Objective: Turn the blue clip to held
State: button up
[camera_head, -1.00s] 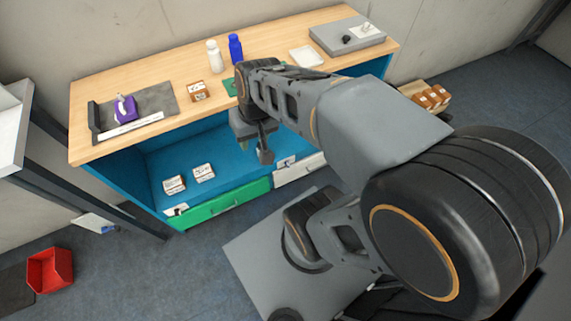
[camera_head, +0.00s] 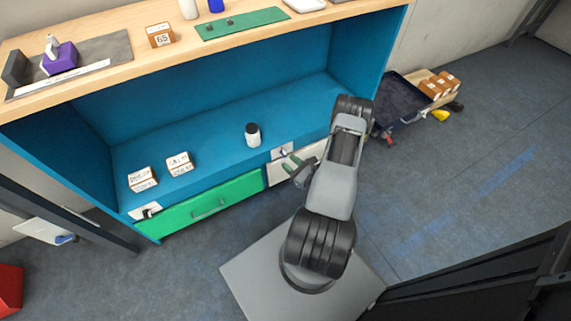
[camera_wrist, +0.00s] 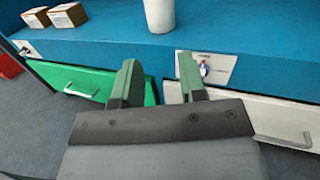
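The clip (camera_wrist: 203,69) is a small piece with blue and red on a white plate (camera_wrist: 217,66), set on the blue front edge of the shelf above the white drawer. It shows small in the head view (camera_head: 281,152); its exact setting is too small to tell. My gripper (camera_wrist: 160,80) has two green fingers spread apart with nothing between them. In the head view my gripper (camera_head: 291,164) is low in front of the cabinet, by the white drawer.
A white bottle with a dark cap (camera_head: 253,135) stands on the shelf near the plate. Two small boxes (camera_head: 142,179) sit further left. A green drawer (camera_head: 207,207) and a white drawer (camera_wrist: 275,115) are shut below. A black clip (camera_head: 149,212) is at far left.

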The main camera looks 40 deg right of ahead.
aim_at(284, 154)
jog(key=s+d+f+m+h+b, duration=0.2)
jog(key=s+d+f+m+h, duration=0.15)
jog(key=f+h, duration=0.4)
jog(key=shift+m+g+y, duration=0.3)
jog(key=shift+m+y, duration=0.15)
jog(key=shift+y, duration=0.4)
jog(key=w+b, duration=0.1)
jog(key=w, duration=0.3)
jog(key=w+b, duration=0.1)
jog(key=w, duration=0.3)
jog(key=w+d+f+b, duration=0.1)
jog(key=w, duration=0.3)
jog(key=shift+w+f, duration=0.1)
jog(key=shift+w, duration=0.3)
jog(key=shift+c, duration=0.4)
jog(key=c, duration=0.5)
